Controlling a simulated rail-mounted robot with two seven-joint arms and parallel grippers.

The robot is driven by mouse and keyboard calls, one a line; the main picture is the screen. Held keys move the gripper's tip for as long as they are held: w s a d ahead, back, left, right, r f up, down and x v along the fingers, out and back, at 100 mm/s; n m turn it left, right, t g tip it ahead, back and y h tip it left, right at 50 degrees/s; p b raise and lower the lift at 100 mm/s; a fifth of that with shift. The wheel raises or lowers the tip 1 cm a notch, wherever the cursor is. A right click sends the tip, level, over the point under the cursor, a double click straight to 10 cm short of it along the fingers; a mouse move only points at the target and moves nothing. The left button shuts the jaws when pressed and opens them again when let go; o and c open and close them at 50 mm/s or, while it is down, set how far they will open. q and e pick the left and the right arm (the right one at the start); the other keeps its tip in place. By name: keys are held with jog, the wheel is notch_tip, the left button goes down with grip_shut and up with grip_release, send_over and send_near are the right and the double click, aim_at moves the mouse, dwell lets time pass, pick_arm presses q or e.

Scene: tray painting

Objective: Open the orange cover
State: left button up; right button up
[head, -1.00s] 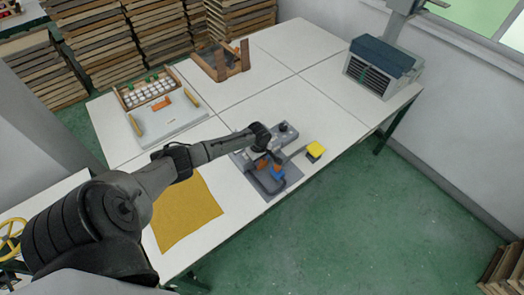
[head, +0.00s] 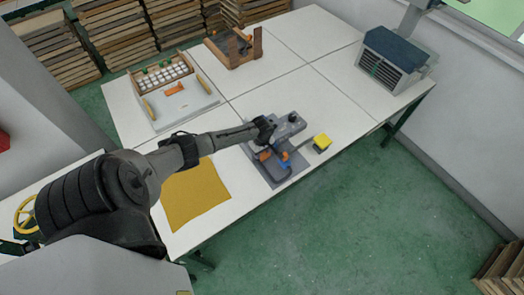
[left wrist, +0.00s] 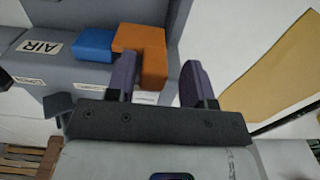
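The orange cover (left wrist: 148,52) is a bright block on a grey device, beside a blue block (left wrist: 95,44), in the left wrist view. In the head view the orange cover (head: 264,155) and blue part (head: 284,160) are small on the grey device (head: 290,126). My left gripper (left wrist: 160,72) is open, its two dark fingers apart. The left finger overlaps the lower edge of the orange cover in the picture; I cannot tell whether it touches. The right finger is to the right of the cover. My right gripper is not in view.
A yellow-topped block (head: 322,141) stands right of the device, near the table edge. A mustard cloth (head: 195,195) lies left of it. A white tray (head: 185,108), a wooden rack (head: 232,50) and a grey vented machine (head: 385,60) stand farther back.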

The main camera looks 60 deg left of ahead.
pick_arm(q)
jog(key=shift+r+p, duration=1)
jog(key=shift+r, duration=5.9)
jog(key=shift+w, duration=0.1)
